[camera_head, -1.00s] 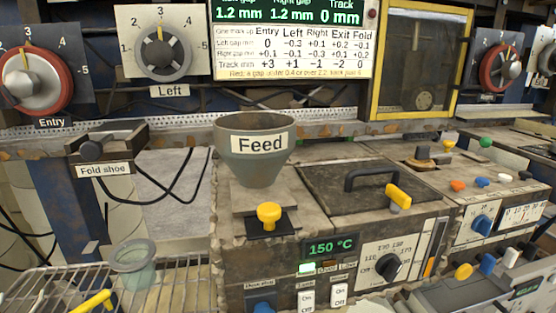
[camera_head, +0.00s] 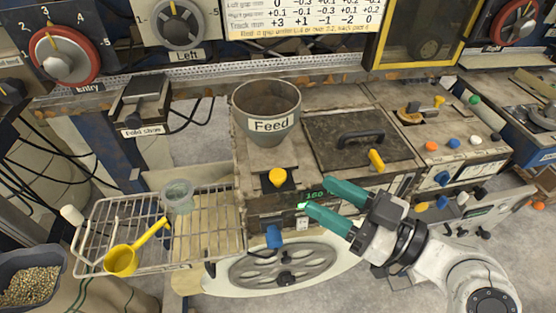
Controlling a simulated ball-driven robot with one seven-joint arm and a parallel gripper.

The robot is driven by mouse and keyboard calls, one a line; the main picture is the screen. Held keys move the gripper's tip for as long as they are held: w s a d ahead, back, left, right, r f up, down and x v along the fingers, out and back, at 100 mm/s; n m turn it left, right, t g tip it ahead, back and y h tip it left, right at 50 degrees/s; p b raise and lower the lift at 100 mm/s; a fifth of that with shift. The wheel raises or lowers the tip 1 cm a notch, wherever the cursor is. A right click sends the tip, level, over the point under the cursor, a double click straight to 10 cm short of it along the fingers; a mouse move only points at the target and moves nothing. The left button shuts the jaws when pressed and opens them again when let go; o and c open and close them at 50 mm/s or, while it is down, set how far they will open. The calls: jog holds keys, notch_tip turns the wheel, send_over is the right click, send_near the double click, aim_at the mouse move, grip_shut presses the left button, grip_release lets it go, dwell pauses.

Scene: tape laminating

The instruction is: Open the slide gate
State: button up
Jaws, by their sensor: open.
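The slide gate appears to be the black plate with a yellow knob (camera_head: 278,178) at the front of the machine top, just below the grey hopper labelled "Feed" (camera_head: 266,113). The knob stands upright and nothing touches it. My gripper (camera_head: 314,195) comes in from the lower right. Its two green fingers are apart, with nothing between them. The fingertips are to the right of the knob and slightly lower in the picture, in front of the temperature display, which they partly cover.
A lid with a black handle (camera_head: 361,141) and a yellow lever (camera_head: 376,160) lie right of the hopper. A wire rack (camera_head: 205,225) at left holds a yellow scoop (camera_head: 122,260) and a grey-green cup (camera_head: 178,196). A blue knob (camera_head: 274,237) sits on the front face.

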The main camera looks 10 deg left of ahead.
aim_at(278, 173)
jog(key=p+x, duration=0.3)
jog(key=x, duration=0.7)
jog(key=shift+a+f, duration=0.1)
jog(key=shift+f, duration=0.05)
grip_shut()
